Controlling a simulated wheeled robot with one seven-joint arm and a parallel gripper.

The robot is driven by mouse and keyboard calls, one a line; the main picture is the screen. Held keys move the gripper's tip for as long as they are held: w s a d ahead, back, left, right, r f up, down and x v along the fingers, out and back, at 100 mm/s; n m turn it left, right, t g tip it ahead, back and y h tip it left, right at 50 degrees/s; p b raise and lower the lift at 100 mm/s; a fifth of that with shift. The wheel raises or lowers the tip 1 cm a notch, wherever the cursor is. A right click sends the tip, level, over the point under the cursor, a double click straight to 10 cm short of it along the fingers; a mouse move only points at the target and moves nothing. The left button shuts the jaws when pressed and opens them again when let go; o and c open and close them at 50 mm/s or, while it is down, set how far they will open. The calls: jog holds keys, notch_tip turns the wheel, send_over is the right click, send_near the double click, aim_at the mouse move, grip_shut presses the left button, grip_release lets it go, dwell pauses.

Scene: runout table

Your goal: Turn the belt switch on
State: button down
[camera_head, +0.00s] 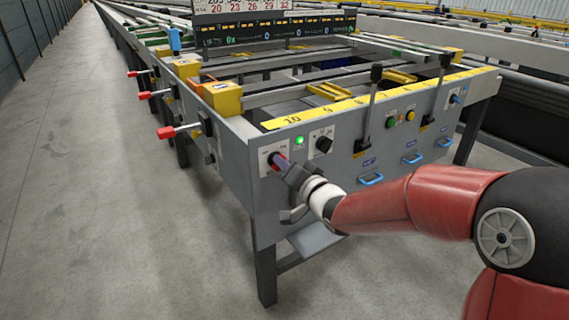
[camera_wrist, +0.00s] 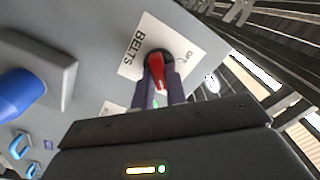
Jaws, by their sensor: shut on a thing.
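The belt switch is a red handle on a dark round base, set in a white label plate on the grey front panel. In the wrist view its red handle (camera_wrist: 157,70) sits beside the word BELTS, between the two dark fingers of my gripper (camera_wrist: 159,92). In the head view my gripper (camera_head: 284,166) is at the panel's left end, shut on the switch, and hides most of it. A little of the red handle (camera_head: 281,160) shows. The smaller print on the plate is too blurred to read.
A lit green lamp (camera_head: 299,140) and a black knob (camera_head: 324,145) sit just right of the switch. Black levers (camera_head: 372,100) and blue handles (camera_head: 371,180) are farther right. Red-handled levers (camera_head: 178,131) stick out at the table's left side. The left floor is clear.

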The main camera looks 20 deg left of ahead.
jog(key=shift+f, duration=0.1)
jog(key=c, duration=1.4)
grip_release()
jog(key=shift+c, duration=0.2)
jog(key=v, duration=0.8)
